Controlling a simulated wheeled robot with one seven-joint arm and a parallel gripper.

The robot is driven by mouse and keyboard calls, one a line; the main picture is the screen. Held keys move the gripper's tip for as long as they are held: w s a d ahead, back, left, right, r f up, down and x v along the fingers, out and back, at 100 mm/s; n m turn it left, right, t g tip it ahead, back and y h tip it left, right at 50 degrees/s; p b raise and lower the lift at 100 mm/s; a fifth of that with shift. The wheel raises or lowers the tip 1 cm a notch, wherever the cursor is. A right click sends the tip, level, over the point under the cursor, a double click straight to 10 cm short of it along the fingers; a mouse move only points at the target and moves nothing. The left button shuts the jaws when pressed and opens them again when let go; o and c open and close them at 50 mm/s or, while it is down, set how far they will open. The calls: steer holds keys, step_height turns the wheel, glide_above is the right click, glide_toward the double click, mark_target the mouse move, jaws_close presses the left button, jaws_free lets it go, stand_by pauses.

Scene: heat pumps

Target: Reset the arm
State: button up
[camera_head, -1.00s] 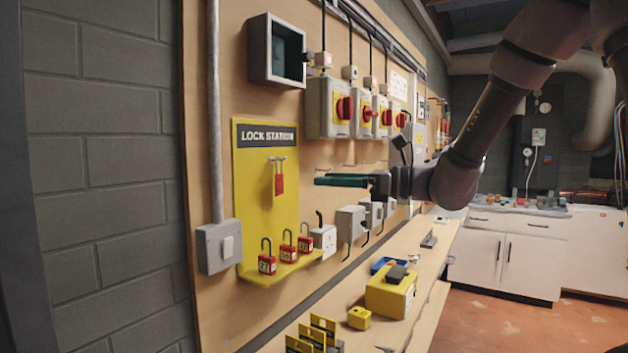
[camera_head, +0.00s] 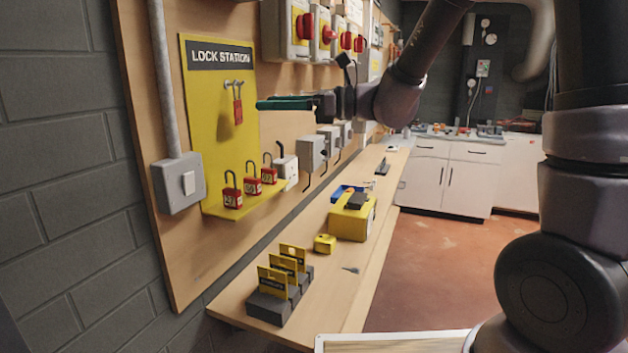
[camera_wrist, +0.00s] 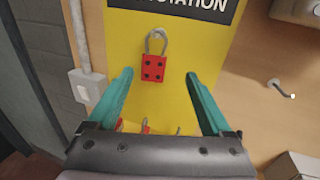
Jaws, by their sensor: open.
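My gripper (camera_head: 287,103) is held out to the left in front of the wooden board, at the height of the yellow lock station (camera_head: 198,120). In the wrist view my gripper (camera_wrist: 160,95) has its two green fingers spread wide, with nothing between them. Beyond the fingers, a red hasp or lock with dark dots (camera_wrist: 153,69) hangs on the yellow panel. In the head view this red piece (camera_head: 238,110) hangs from a hook. My arm reaches in from the upper right.
Several red padlocks (camera_head: 253,184) stand on the station's yellow shelf. Switch boxes with red knobs (camera_head: 330,35) are above my gripper. Below are a workbench (camera_head: 335,285), a yellow box (camera_head: 352,216) and tags in a dark holder (camera_head: 280,288). Open floor (camera_head: 440,270) lies right of the bench.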

steer(key=s+d+f+n+h, duration=0.1)
steer(key=s+d+n+h, duration=0.35)
steer(key=d, duration=0.25)
steer(key=s+d+f+n+h, duration=0.1)
steer(key=s+d+n+h, duration=0.2)
steer(key=s+d+n, duration=0.4)
steer(key=d+r+n+t+h, duration=0.1)
steer(key=d+n+t+h, duration=0.2)
steer(key=d, duration=1.5)
steer(key=t+h, duration=0.2)
steer(key=h, duration=0.3)
steer(key=shift+d, duration=0.25)
steer(key=shift+r, duration=0.1)
